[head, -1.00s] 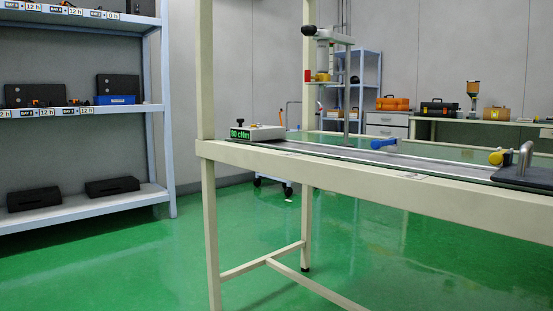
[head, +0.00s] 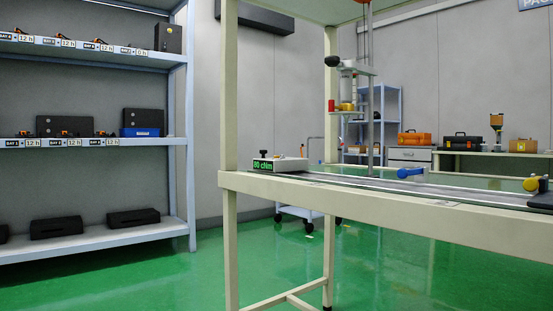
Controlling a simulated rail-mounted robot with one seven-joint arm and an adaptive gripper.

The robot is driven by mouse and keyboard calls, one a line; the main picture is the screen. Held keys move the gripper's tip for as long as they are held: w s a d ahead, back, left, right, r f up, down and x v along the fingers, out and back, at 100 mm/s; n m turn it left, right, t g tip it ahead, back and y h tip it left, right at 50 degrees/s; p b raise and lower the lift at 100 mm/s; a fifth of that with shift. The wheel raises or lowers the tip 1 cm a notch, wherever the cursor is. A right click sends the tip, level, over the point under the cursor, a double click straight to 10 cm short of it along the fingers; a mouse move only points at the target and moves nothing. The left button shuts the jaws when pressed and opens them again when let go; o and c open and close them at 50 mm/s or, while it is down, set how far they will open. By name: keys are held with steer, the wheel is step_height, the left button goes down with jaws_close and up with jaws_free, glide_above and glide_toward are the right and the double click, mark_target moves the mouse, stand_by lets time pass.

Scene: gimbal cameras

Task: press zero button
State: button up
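A small light-grey box (head: 286,164) with a green lit display (head: 263,165) reading "80 cNm" sits at the left end of the long workbench (head: 400,200). A dark knob (head: 264,153) stands on the box's top. I cannot make out a button marked zero at this size. My gripper is not in view.
A shelf rack (head: 90,142) with black cases and labelled bays stands at left. On the bench are a vertical stand (head: 370,110), a blue tool (head: 409,173) and a yellow-ended item (head: 532,184). Toolboxes (head: 461,140) are on a back counter. Green floor between rack and bench is clear.

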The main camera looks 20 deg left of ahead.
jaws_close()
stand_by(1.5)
